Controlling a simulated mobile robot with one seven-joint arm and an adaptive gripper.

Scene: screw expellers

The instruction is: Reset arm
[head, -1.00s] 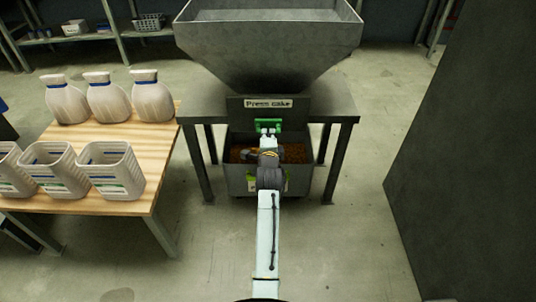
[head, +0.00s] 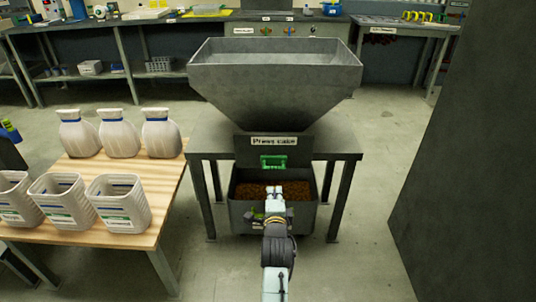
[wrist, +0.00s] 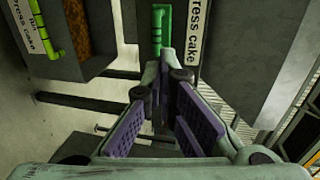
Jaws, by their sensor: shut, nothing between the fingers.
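My gripper (wrist: 168,72) is shut and empty in the wrist view, its purple-padded fingers meeting near the middle. In the head view, the end of my arm (head: 274,192) shows just below the green handle, in front of the bin; the fingers are too small to make out there. The green handle (head: 273,162) is on the front of the press cake hopper (head: 275,85), under its label. In the wrist view, the handle (wrist: 162,22) lies beyond my fingertips, with a gap between them.
A grey bin (head: 247,219) of brown press cake stands under the hopper's metal table (head: 330,145). A wooden table (head: 165,190) with several white jugs and open containers is at left. A dark wall-like block (head: 445,170) is at right. Workbenches line the back.

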